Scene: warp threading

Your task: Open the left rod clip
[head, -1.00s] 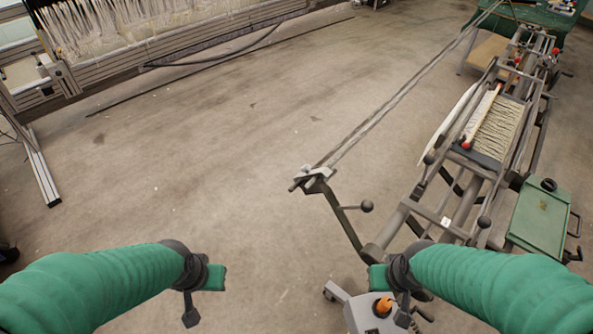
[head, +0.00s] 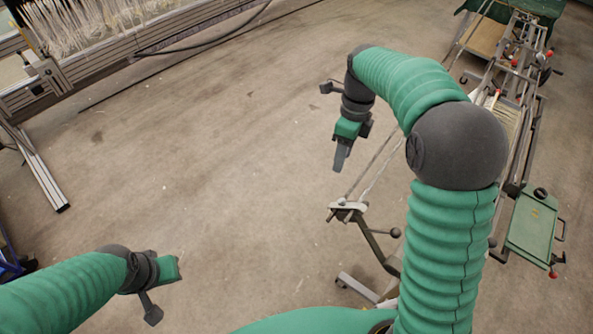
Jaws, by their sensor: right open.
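A metal clip (head: 348,207) sits at the near end of two long thin rods (head: 372,168), on top of a slanted grey arm. I cannot tell whether it is open or shut. A lever with a dark ball knob (head: 396,232) stands out to its right. My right gripper (head: 341,160) hangs pointing down, open and empty, above and slightly left of the clip in the picture, apart from it. My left gripper (head: 172,269) is at the lower left, far from the clip; its fingers do not show clearly. My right arm hides the middle of the rods and part of the frame.
A wheeled metal frame (head: 515,100) with pale threads runs along the right, partly behind my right arm. A green tray (head: 533,228) stands at the lower right. A loom beam with white threads (head: 100,42) lies at the upper left. The floor between is clear.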

